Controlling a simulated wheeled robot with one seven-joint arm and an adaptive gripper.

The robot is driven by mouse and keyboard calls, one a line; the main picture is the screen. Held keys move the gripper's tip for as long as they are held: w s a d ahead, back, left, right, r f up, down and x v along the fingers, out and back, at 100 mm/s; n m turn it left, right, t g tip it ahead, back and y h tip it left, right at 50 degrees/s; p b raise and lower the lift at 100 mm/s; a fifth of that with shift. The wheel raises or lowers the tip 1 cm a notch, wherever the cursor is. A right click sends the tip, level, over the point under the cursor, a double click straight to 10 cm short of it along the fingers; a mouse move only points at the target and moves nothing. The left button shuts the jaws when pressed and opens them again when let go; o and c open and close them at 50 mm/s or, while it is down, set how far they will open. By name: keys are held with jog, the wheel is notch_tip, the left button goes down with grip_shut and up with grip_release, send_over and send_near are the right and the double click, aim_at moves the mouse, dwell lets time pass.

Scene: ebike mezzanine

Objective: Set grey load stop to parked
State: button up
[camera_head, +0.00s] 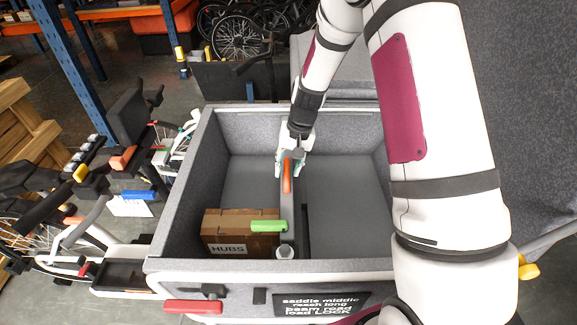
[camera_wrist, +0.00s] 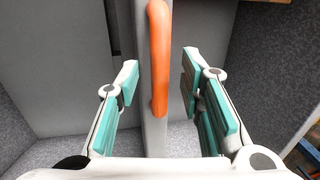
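A grey upright bar (camera_head: 288,212), which looks like the load stop, stands inside the open grey cargo box (camera_head: 177,205). An orange handle (camera_head: 287,178) is fixed along it, also seen in the wrist view (camera_wrist: 158,50). My gripper (camera_head: 292,166) is over the bar at the orange handle. In the wrist view its green-padded fingers (camera_wrist: 158,82) are open, one on each side of the handle, with gaps on both sides.
A cardboard box marked HUBS (camera_head: 227,240) sits in the box's front left, beside the bar. A red handle (camera_head: 193,307) and a dark label (camera_head: 322,306) ending "load LOCK" are on the front wall. The box floor right of the bar (camera_head: 345,200) is mostly clear.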

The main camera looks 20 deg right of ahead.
grip_shut()
jog(key=s+d, duration=0.3)
jog(key=d, duration=0.7)
jog(key=s+d, duration=0.4)
jog(key=d, duration=0.7)
jog(key=s+d, duration=0.3)
jog(key=d, duration=0.8)
jog(key=shift+s+d+p, duration=0.25)
jog(key=shift+s+p, duration=0.05)
jog(key=shift+d, duration=0.1)
grip_release()
